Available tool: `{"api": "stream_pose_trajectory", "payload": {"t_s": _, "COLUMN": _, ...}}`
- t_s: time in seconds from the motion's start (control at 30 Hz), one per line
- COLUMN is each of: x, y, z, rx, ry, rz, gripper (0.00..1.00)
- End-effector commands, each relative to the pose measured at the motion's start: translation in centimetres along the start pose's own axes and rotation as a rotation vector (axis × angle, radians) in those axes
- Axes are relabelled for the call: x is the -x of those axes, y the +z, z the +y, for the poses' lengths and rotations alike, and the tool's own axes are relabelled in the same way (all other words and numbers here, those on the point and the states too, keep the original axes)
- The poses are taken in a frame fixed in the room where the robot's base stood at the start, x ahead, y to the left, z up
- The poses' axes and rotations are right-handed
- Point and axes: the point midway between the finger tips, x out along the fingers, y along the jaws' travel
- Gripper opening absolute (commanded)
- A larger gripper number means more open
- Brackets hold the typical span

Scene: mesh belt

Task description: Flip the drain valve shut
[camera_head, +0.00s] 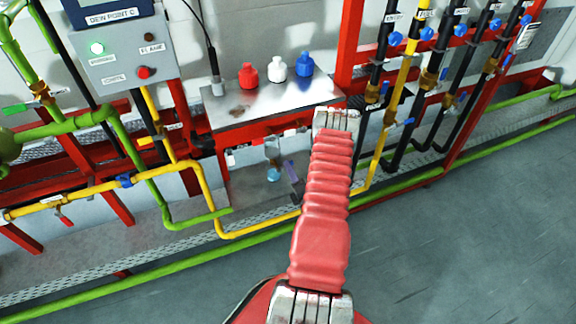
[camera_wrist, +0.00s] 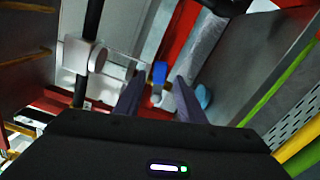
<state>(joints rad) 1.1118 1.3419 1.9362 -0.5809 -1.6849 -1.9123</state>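My gripper (camera_wrist: 160,80) is open, its two dark purple fingers apart and nothing seen held between them. A small blue lever (camera_wrist: 160,72), probably the drain valve's handle, shows between the fingertips in the wrist view. A pale fitting (camera_wrist: 157,96) is just below it in the picture. I cannot tell whether the fingers touch the lever. The lever is not clear there.
Red, white and blue bottles (camera_head: 277,69) stand on the metal shelf (camera_head: 225,103) above the recess. A yellow pipe (camera_head: 262,228) and green pipe (camera_head: 165,267) run in front. Valved pipes (camera_head: 400,75) stand at right. The grey floor (camera_head: 470,240) is clear.

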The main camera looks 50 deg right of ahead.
Motion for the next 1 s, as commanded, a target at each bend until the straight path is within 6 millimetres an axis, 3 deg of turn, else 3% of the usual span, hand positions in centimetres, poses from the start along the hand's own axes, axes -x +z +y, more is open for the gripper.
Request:
{"api": "stream_pose_trajectory", "payload": {"t_s": 0.23, "x": -2.8, "y": 0.0, "z": 0.0, "rx": 0.000, "ry": 0.002, "rz": 0.000, "gripper": 0.36}}
{"api": "stream_pose_trajectory", "payload": {"t_s": 0.6, "x": -3.3, "y": 0.0, "z": 0.0, "rx": 0.000, "ry": 0.000, "rz": 0.000, "gripper": 0.36}}
{"api": "stream_pose_trajectory", "payload": {"t_s": 1.0, "x": -3.2, "y": 0.0, "z": 0.0, "rx": 0.000, "ry": -0.001, "rz": 0.000, "gripper": 0.08}}
